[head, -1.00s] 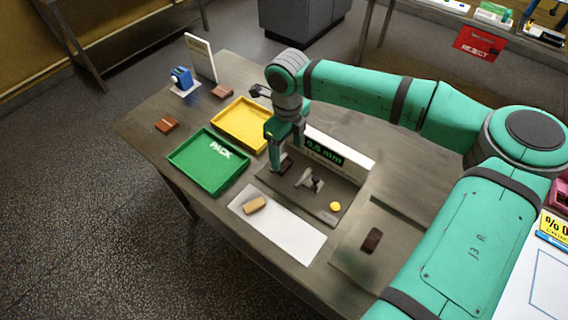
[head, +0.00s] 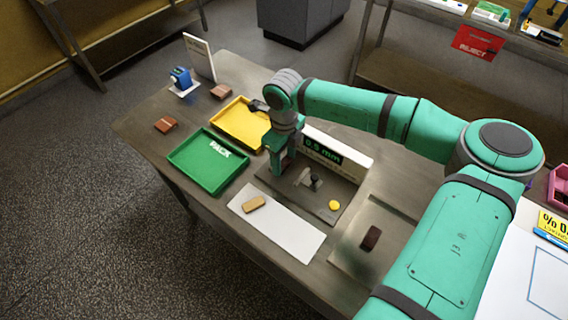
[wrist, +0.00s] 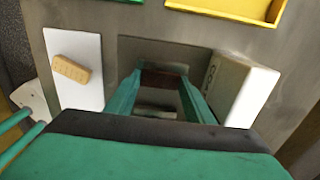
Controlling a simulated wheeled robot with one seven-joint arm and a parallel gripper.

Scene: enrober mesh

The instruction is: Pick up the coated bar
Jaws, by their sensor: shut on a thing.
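My gripper (head: 282,170) is over the left end of the grey plate (head: 316,208), in front of the white display block (head: 345,168) reading 0.5 mm. In the wrist view my gripper (wrist: 160,80) has its fingers on either side of a dark brown coated bar (wrist: 163,80), shut on it at the fingertips. In the head view the held bar is mostly hidden by the fingers. I cannot tell whether it touches the plate. Another dark brown bar (head: 371,237) lies on the board at the right.
A green PACK tray (head: 170,161) and a yellow tray (head: 216,119) stand left. A tan bar (head: 254,204) lies on a white sheet (head: 290,237). A small grey device (head: 314,182) and a yellow disc (head: 334,205) are on the plate. Brown pieces (head: 166,125) lie farther left.

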